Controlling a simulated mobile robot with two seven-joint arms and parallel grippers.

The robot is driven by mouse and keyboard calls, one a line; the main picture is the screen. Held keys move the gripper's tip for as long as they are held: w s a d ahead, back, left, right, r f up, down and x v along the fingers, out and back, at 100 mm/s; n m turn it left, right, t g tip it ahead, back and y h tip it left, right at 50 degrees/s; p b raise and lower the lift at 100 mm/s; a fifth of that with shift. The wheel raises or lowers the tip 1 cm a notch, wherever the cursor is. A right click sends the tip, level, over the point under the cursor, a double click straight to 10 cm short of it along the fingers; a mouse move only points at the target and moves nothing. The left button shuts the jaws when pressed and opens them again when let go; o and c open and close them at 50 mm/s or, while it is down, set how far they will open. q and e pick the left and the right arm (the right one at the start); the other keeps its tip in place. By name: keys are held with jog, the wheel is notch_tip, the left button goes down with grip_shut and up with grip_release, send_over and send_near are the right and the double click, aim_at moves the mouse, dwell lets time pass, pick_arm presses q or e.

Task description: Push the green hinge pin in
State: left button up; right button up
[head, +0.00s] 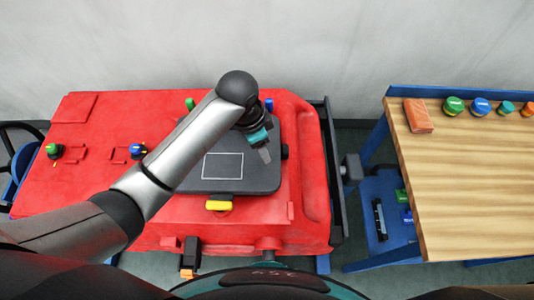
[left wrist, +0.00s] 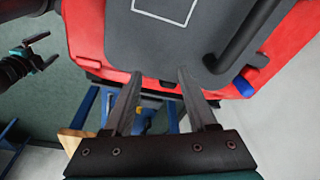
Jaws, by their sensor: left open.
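The green hinge pin (head: 190,103) stands at the back left edge of the dark grey lid (head: 222,186) on the red machine. How far it sticks out is too small to tell. A blue hinge pin (head: 269,103) is at the lid's back right, and a blue piece shows at the lid edge in the left wrist view (left wrist: 243,87). My left gripper (head: 265,155) is over the right part of the lid, to the right of and nearer than the green pin. Its fingers (left wrist: 157,78) are apart and empty. My right gripper (left wrist: 42,51) shows at the left wrist view's edge, fingers apart.
A yellow latch (head: 219,205) is on the lid's front edge. Green (head: 54,150) and blue (head: 137,151) knobs sit on the machine's left part. A wooden table (head: 470,185) with an orange-red block (head: 418,116) and several coloured caps stands at right. A grey wall is behind.

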pick_arm(q)
jog(key=shift+s+d+f+n+h, duration=0.1)
jog(key=shift+s+d+n+h, duration=0.15)
jog(key=shift+s, duration=0.3)
jog(key=shift+s+d+f+n+h, duration=0.1)
jog(key=shift+s+n, duration=0.25)
jog(key=shift+s, duration=0.2)
pick_arm(e)
jog(key=shift+s+d+r, duration=0.3)
jog(key=shift+d+r, duration=0.05)
jog(key=shift+r, duration=0.05)
